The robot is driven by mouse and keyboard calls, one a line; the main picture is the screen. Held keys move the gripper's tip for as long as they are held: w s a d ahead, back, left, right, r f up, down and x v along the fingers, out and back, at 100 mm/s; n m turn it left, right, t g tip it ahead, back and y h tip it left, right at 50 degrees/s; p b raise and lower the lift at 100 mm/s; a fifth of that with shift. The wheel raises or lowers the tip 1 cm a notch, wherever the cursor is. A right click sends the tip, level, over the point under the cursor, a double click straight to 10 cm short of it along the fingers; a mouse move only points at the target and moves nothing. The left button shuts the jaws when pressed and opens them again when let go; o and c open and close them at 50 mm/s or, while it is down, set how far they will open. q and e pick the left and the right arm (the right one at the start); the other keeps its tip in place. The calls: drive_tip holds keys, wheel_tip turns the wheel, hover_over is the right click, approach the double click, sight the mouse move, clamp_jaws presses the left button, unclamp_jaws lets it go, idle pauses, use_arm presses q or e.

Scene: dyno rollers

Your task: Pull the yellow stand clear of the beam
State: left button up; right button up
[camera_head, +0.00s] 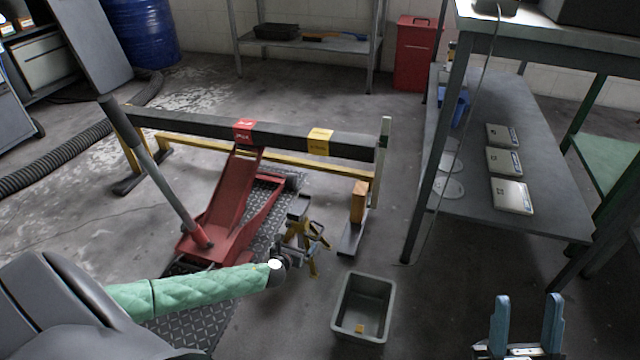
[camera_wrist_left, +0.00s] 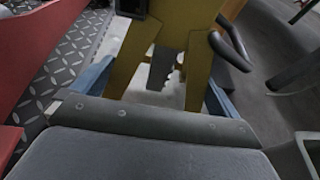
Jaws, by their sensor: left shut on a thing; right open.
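The yellow stand (camera_head: 313,240) has a dark top and stands on the floor, on the near side of the dark beam (camera_head: 285,138), right of the red jack (camera_head: 222,203). In the head view a floor gap shows between stand and beam. My left gripper (camera_head: 296,252) is shut on the stand. In the left wrist view the yellow stand (camera_wrist_left: 197,70) fills the space between the blue fingers of my left gripper (camera_wrist_left: 160,95). The beam carries a red band and a yellow band (camera_head: 319,141). My right gripper (camera_head: 525,330) is open and empty at the lower right.
A grey bin (camera_head: 363,308) with a small orange piece inside stands just right of and nearer than the stand. An orange block (camera_head: 358,202) is by the beam's right support. A workbench (camera_head: 470,200) stands to the right. The jack's handle (camera_head: 165,180) slants up left.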

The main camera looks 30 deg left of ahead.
use_arm(q)
drive_tip(key=shift+s+d+f+p, duration=0.1)
drive_tip(key=shift+s+d+p, duration=0.2)
drive_tip(key=shift+s, duration=0.55)
drive_tip(key=shift+s+d+f+p, duration=0.1)
drive_tip(key=shift+s+d+p, duration=0.2)
drive_tip(key=shift+s, duration=0.5)
drive_tip(key=shift+s+d+f+p, duration=0.15)
drive_tip(key=shift+s+p, duration=0.2)
drive_tip(key=shift+s, duration=0.5)
drive_tip(key=shift+r, duration=0.1)
drive_tip(key=o, duration=1.2)
drive_tip(key=shift+s, duration=0.1)
drive_tip(key=p+v, duration=0.3)
drive_tip(key=v, duration=0.4)
drive_tip(key=shift+s+r, duration=0.15)
drive_tip(key=shift+r, duration=0.15)
